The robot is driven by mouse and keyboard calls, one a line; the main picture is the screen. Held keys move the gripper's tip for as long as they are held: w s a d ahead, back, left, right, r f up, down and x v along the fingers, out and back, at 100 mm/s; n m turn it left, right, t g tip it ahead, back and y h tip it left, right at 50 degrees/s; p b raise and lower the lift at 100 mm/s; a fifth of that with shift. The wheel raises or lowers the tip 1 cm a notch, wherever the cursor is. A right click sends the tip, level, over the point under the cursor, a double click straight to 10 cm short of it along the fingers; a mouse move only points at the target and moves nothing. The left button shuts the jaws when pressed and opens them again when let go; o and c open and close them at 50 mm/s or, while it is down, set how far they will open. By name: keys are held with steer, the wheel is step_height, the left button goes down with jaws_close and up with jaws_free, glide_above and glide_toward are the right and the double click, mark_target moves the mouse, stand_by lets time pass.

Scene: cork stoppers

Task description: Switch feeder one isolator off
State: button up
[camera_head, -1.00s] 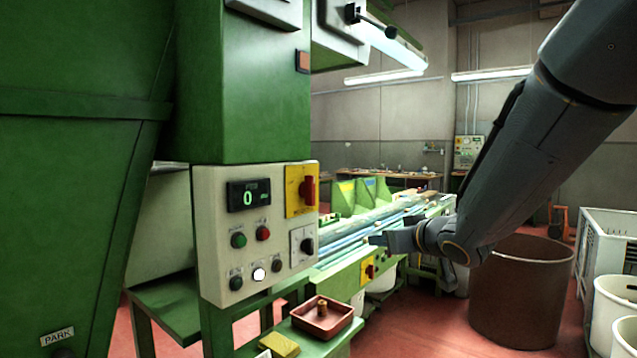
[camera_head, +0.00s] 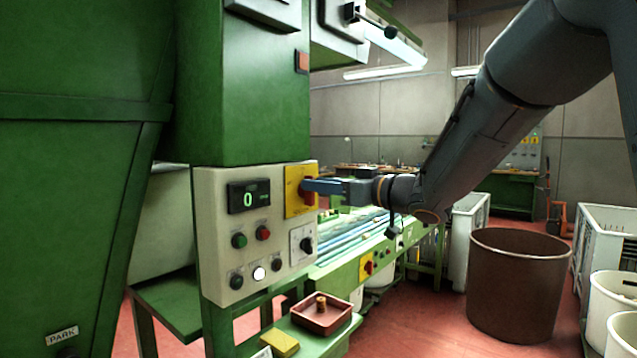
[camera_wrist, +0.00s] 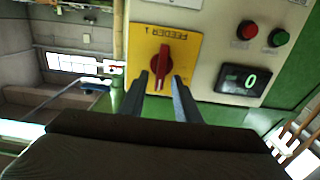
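The feeder one isolator is a red rotary handle (camera_wrist: 161,66) on a yellow plate (camera_wrist: 184,48) marked "FEEDER 1", which appears upside down in the wrist view. In the head view the yellow plate (camera_head: 293,178) is at the upper right of the pale control panel, with the red handle (camera_head: 308,192) on it. My gripper (camera_head: 309,186) is at the handle. In the wrist view its two fingers (camera_wrist: 161,78) are apart, with the handle's lower end between or just beyond their tips. I cannot tell whether they touch it.
The pale panel (camera_head: 215,215) also carries a display reading 0 (camera_head: 248,196), several push buttons and a small selector (camera_head: 303,244). A red tray (camera_head: 321,314) and a yellow block (camera_head: 279,343) lie on the green shelf below. A brown bin (camera_head: 518,285) stands at the right.

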steer(key=shift+w+a, duration=0.3)
steer(key=shift+a, duration=0.15)
steer(key=shift+c, duration=0.2)
jaws_close()
